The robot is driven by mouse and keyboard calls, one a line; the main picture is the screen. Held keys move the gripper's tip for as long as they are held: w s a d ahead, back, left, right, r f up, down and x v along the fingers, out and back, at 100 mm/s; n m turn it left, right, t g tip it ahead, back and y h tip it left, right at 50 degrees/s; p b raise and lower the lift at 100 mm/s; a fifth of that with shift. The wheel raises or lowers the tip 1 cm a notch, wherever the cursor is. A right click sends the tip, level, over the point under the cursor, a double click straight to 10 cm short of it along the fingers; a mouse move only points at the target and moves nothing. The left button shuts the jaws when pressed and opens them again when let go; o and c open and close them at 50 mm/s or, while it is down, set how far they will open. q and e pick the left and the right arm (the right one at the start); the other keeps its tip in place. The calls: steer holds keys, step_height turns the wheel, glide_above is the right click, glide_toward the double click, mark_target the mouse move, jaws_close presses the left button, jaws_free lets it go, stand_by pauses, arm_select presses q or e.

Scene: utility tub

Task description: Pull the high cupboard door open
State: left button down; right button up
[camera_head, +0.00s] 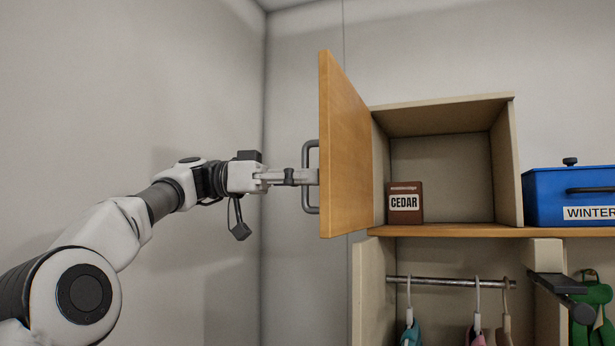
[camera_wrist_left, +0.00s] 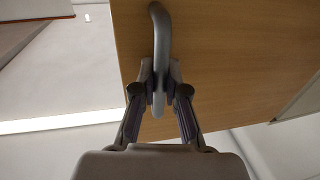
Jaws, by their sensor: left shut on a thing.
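The high cupboard door (camera_head: 345,150) is an orange wood panel, swung wide open to the left of its box. Its grey bar handle (camera_head: 309,150) stands upright on the door's outer face. My left gripper (camera_head: 312,177) reaches in from the left and is shut on the handle. In the left wrist view, the two fingers (camera_wrist_left: 160,88) close around the handle (camera_wrist_left: 160,30), with the wood door (camera_wrist_left: 235,60) behind it. The open cupboard (camera_head: 445,150) shows its inside, with a brown CEDAR box (camera_head: 405,214) on its floor. My right gripper is not seen.
A blue WINTER box (camera_head: 570,195) stands on the shelf (camera_head: 470,231) right of the cupboard. Below, a rail (camera_head: 440,281) carries several hangers. A dark grey part juts out at the lower right. The wall left of the door leaves free room.

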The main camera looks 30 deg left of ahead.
arm_select(q)
steer(key=c, duration=1.5)
jaws_free()
steer(key=shift+w, duration=0.1)
steer(key=shift+o, duration=0.2)
steer(key=v, duration=0.7)
steer(key=shift+a, duration=0.25)
